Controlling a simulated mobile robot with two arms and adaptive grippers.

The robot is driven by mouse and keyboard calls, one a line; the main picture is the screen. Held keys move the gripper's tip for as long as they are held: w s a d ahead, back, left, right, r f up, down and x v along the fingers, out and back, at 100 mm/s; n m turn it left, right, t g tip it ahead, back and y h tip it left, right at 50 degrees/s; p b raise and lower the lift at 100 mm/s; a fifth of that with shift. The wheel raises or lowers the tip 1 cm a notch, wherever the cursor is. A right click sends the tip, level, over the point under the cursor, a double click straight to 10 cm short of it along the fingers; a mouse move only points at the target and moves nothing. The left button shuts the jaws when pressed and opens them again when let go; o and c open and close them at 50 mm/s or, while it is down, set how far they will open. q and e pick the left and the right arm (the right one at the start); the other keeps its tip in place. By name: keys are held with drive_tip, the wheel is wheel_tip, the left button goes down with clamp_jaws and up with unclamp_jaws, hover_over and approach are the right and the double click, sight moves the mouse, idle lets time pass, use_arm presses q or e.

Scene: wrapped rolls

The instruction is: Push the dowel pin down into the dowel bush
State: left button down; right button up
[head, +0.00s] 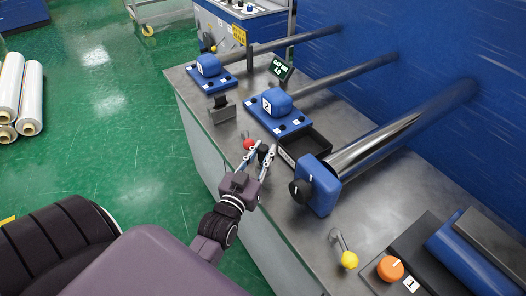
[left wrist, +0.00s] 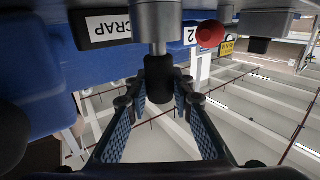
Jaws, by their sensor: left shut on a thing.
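My left gripper (head: 261,156) is at the bench's front edge, its fingers closed on either side of a dark knob. In the left wrist view its fingertips (left wrist: 157,95) flank that black knob, which looks like the head of the dowel pin (left wrist: 159,80). A short grey section joins the knob to a wider grey cylinder (left wrist: 157,15), which looks like the dowel bush. The pin's lower part is hidden, so I cannot tell its depth. In the head view the fingers largely hide the bush. My right gripper is out of view.
A black tray (head: 312,148) with a SCRAP label is close right of the gripper. A red ball knob (head: 248,144) is close left; it also shows in the left wrist view (left wrist: 210,34). Blue roller blocks (head: 278,102) stand behind. A yellow-knobbed lever (head: 349,260) stands toward the front right.

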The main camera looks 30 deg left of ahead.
use_arm(q)
drive_tip(key=c, duration=1.6)
unclamp_jaws()
drive_tip(key=s+d, duration=0.2)
drive_tip(key=s, duration=0.9)
drive_tip(key=shift+s+d, duration=0.2)
drive_tip(key=shift+s, duration=0.2)
